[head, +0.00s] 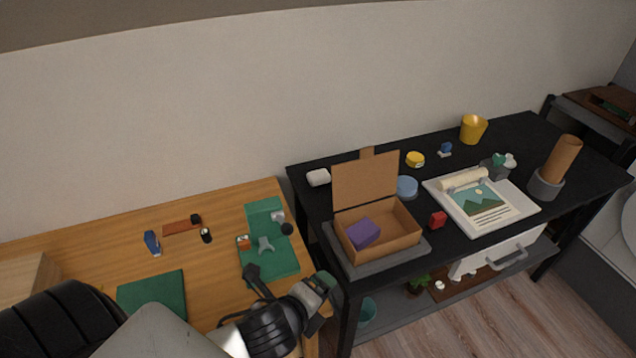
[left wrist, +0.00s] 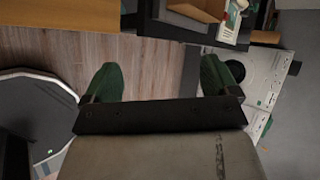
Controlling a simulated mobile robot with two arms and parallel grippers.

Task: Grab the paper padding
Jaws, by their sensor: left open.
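No thing is plainly marked as paper padding. A cream roll (head: 464,180) lies on a printed sheet, and a small white rounded piece (head: 318,177) lies at the black desk's back left; I cannot tell whether either is the padding. An open cardboard box (head: 378,246) with a purple block (head: 363,233) inside stands on a grey mat on the black desk. My left gripper (left wrist: 160,80) is open and empty, its green fingers wide apart over the floor in the left wrist view. In the head view my left arm reaches beside the desk's near left corner. My right gripper is not seen.
The black desk (head: 500,137) also holds a red block (head: 437,220), a yellow cup (head: 473,129), a blue round piece (head: 406,187) and a brown tube (head: 560,162). A wooden desk (head: 215,265) with a green mat (head: 285,261) and small parts adjoins it at left.

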